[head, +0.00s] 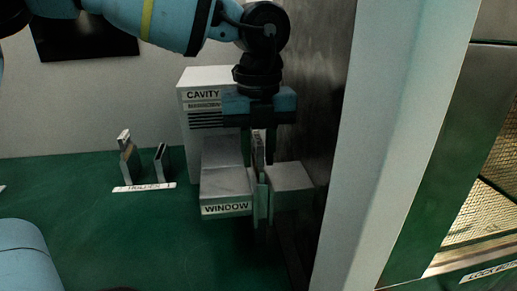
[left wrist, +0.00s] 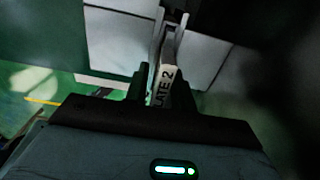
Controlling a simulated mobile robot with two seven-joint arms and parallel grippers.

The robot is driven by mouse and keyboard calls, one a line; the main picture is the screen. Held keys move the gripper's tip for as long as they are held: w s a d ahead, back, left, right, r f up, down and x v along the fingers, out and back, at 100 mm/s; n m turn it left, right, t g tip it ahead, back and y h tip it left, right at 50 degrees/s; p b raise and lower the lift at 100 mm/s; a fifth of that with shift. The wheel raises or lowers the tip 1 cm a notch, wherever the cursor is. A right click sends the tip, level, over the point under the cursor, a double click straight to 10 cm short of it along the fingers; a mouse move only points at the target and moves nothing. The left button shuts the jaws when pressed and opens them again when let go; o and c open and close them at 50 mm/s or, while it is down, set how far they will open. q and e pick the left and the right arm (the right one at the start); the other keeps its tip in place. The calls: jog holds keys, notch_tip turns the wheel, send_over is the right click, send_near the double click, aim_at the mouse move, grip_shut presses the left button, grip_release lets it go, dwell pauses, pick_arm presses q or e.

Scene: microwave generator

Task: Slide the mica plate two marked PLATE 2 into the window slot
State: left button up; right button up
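My left gripper (head: 259,152) points down over the window fixture, its fingers on either side of an upright thin plate. In the left wrist view, mica plate two (left wrist: 166,82) shows a white label ending in "LATE 2" between the dark fingertips (left wrist: 166,92), which appear shut on it. The window slot (head: 262,200) is the narrow gap between two grey blocks; the left block carries the WINDOW label (head: 226,209). The plate's lower edge is hard to make out, so I cannot tell how deep it sits. My right gripper is not in view.
The CAVITY box (head: 204,83) stands behind the window blocks. A dark wall panel (head: 316,90) rises close on the right.

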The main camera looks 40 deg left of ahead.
pick_arm(q)
jog(key=shift+o, duration=1.1)
jog(key=shift+r, duration=3.95)
